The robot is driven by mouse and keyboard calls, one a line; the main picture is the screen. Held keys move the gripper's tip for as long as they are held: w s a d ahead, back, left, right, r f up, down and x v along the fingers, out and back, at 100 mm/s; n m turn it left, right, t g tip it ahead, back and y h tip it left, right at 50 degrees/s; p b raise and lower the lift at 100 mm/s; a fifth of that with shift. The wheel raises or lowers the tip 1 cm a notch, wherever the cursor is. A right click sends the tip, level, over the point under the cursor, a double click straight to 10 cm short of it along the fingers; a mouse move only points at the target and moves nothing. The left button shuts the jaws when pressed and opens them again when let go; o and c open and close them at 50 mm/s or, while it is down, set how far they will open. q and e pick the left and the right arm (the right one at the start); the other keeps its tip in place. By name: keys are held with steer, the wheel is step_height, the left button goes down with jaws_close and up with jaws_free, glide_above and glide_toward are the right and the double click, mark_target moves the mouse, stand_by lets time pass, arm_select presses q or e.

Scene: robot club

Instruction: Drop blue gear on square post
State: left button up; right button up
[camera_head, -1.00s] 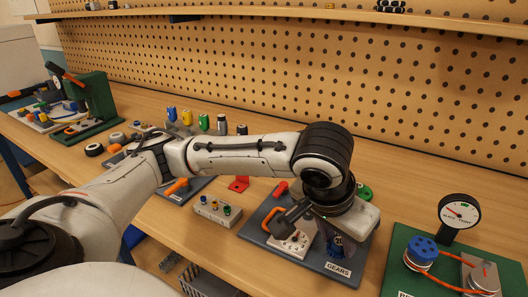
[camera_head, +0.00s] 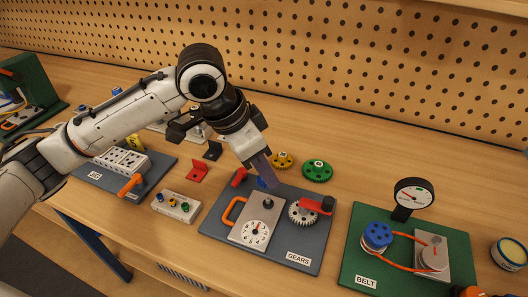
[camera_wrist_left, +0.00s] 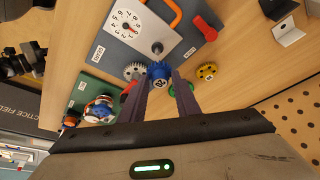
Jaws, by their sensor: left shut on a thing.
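The blue gear (camera_wrist_left: 159,72) is between the fingertips of my left gripper (camera_wrist_left: 160,84) in the wrist view. In the head view the left gripper (camera_head: 270,182) points down at the back edge of the dark GEARS board (camera_head: 215,228), and only a bit of the blue gear (camera_head: 262,183) shows beside its fingers. A short grey post (camera_head: 267,203) stands on the board just in front of the gripper; it also shows in the wrist view (camera_wrist_left: 157,47). I cannot tell if its section is square. The gear appears apart from this post. My right gripper is out of view.
On the board are a grey gear (camera_head: 302,213) with a red crank, a numbered dial (camera_head: 256,232), an orange handle (camera_head: 231,211) and a red lever (camera_head: 239,177). Yellow (camera_head: 282,160) and green (camera_head: 317,171) gears lie behind. The BELT board (camera_head: 356,262) stands to the right.

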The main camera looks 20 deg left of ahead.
mark_target(261, 179)
arm_select(q)
steer(key=shift+w+d+r+m, duration=0.1)
steer(key=shift+d+m, duration=0.1)
steer(key=shift+m, duration=0.1)
steer(key=shift+a+f, duration=0.1)
steer(key=shift+f, duration=1.3)
steer(key=shift+f+b, duration=0.8)
steer(key=shift+f, duration=0.4)
steer(key=shift+p, duration=0.7)
steer(key=shift+f, duration=1.15)
stand_by(0.6)
steer(key=o, duration=0.8)
steer(key=shift+o, duration=0.2)
steer(key=shift+r, duration=2.75)
